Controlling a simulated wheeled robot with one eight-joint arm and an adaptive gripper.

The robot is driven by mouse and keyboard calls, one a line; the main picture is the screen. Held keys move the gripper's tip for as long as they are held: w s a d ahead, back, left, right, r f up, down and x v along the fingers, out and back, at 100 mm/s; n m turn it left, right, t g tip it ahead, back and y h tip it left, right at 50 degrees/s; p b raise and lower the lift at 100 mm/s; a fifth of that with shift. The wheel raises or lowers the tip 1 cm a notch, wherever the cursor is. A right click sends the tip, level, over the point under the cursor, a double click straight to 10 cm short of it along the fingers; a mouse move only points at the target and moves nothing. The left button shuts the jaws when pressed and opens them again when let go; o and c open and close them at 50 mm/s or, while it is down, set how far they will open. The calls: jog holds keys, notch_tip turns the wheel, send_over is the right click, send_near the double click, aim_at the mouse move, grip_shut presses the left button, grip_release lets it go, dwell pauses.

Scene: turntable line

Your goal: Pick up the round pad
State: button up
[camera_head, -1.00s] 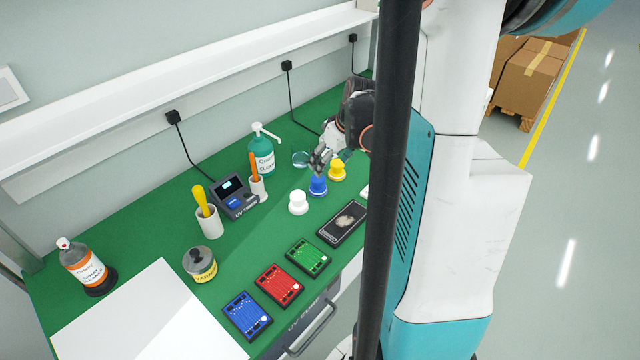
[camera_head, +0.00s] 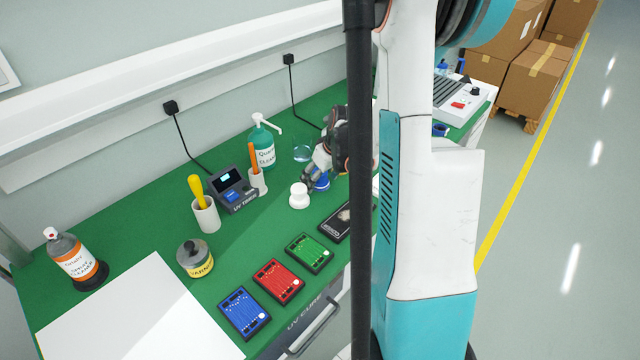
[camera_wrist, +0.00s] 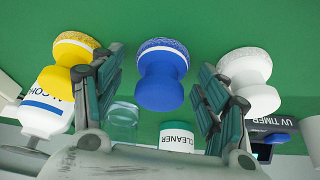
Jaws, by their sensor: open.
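Three knob-shaped round pads stand on the green bench: a blue one (camera_head: 323,183), a white one (camera_head: 299,196) to its left, and a yellow one hidden by my arm in the head view. In the wrist view the blue pad (camera_wrist: 162,70) sits centrally between my fingers, the yellow pad (camera_wrist: 72,50) is left and the white pad (camera_wrist: 246,75) right. Each has a wide disc with a textured face and a narrower knob. My gripper (camera_wrist: 161,62) is open, one finger on each side of the blue pad, with gaps visible. In the head view my gripper (camera_head: 312,180) is over the blue pad.
A green bottle (camera_head: 263,150), a glass (camera_head: 302,151) and a UV timer (camera_head: 233,190) stand behind and left. In the wrist view the white pad stands close to my right finger.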

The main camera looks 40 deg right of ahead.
jog(key=c, duration=1.2)
jog(key=shift+o, duration=0.2)
jog(key=shift+r, duration=0.1)
notch_tip(320, 180, up, 20)
jog(key=p, duration=0.7)
